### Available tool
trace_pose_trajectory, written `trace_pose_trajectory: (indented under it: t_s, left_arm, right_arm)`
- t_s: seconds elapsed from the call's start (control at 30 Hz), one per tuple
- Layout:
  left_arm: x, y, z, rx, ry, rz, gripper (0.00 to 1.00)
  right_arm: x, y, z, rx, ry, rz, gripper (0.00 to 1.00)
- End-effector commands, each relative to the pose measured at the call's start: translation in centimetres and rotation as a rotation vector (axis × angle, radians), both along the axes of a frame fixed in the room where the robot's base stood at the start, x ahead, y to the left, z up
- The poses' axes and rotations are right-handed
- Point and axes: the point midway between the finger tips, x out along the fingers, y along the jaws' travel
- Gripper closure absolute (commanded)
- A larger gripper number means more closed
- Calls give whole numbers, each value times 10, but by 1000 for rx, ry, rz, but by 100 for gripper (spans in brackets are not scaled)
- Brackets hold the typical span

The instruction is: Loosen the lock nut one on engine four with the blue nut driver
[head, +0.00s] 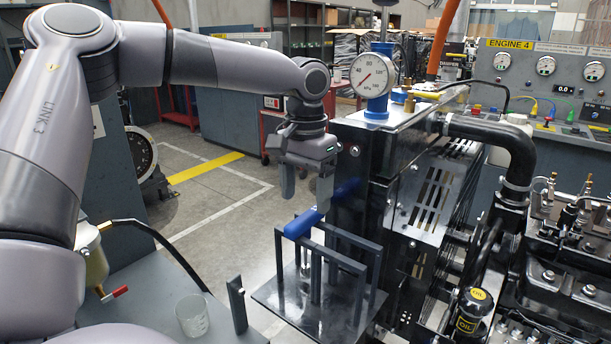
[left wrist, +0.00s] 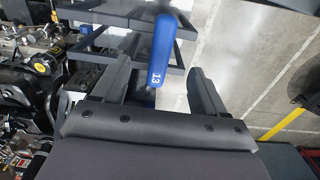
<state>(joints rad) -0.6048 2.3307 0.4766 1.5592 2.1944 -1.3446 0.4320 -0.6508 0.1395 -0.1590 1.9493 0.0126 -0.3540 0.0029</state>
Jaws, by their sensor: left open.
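The blue nut driver (head: 303,223) rests on a dark metal rack (head: 318,308) beside the engine. Its blue handle, marked 13, shows in the left wrist view (left wrist: 163,50). My left gripper (head: 306,188) is open and empty, fingers pointing down, just above the handle. The engine top (head: 570,270) with several bolts and nuts is at the right; I cannot tell which is lock nut one. My right gripper is out of view.
A panel labelled ENGINE 4 (head: 511,44) stands behind the engine. A pressure gauge (head: 374,75) tops the dark box next to the rack. Another blue piece (head: 347,188) shows behind the gripper. A clear beaker (head: 192,316) stands on the grey bench at lower left.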

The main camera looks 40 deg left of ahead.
Motion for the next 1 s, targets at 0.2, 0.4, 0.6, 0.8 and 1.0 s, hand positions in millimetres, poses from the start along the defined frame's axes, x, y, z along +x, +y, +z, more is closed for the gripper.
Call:
trace_pose_trajectory:
  t_s: [0.2, 0.4, 0.6, 0.8, 1.0]
  left_arm:
    - [0, 0, -24, -1, 1, 1, 28]
    - [0, 0, -39, -1, 1, 1, 28]
    - [0, 0, -46, -1, 0, 0, 28]
    - [0, 0, -46, -1, 0, 0, 28]
    - [0, 0, -46, -1, 0, 0, 28]
  right_arm:
    - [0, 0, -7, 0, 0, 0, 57]
    - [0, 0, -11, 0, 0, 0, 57]
    - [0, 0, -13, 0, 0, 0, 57]
    - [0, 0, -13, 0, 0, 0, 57]
    - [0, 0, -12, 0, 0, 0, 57]
